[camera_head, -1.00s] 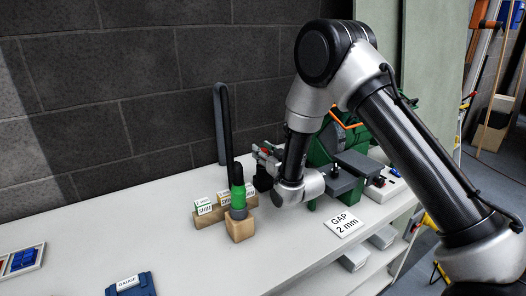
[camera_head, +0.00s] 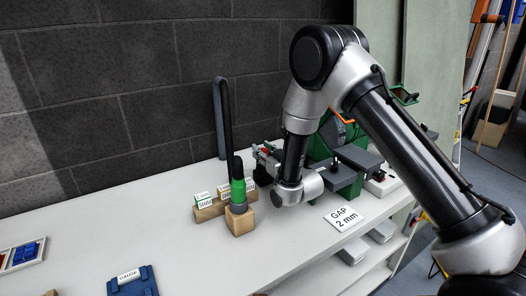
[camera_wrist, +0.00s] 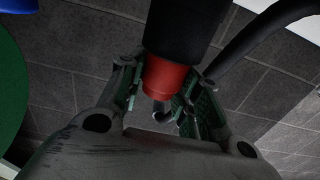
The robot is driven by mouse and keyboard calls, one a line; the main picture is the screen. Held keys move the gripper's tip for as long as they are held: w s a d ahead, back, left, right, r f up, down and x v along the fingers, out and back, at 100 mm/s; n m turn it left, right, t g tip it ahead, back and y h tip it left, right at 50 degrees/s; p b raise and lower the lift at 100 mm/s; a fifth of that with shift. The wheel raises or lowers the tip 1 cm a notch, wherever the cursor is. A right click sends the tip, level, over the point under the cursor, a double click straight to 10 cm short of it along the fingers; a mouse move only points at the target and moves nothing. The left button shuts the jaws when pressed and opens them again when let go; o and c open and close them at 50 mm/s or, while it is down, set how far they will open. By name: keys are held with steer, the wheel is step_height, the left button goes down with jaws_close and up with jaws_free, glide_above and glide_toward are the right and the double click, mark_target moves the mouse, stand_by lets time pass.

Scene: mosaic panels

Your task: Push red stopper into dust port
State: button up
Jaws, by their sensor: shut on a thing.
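My gripper (camera_wrist: 162,98) is shut on the red stopper (camera_wrist: 168,78), with a green-padded finger on each side of it. In the wrist view the stopper meets the end of a dark cylinder (camera_wrist: 185,28), which looks like the dust port. I cannot tell how deep the stopper sits in it. In the head view my gripper (camera_head: 265,168) is at the left side of the green machine (camera_head: 320,148), partly hidden by my wrist. A small patch of red shows there.
A black hose with a green collar (camera_head: 238,188) stands on a wooden block (camera_head: 239,222), left of my gripper. Small labelled boxes (camera_head: 204,199) are beside it. A "GAP 2 mm" card (camera_head: 345,217) lies right of my wrist.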

steer(key=o, duration=1)
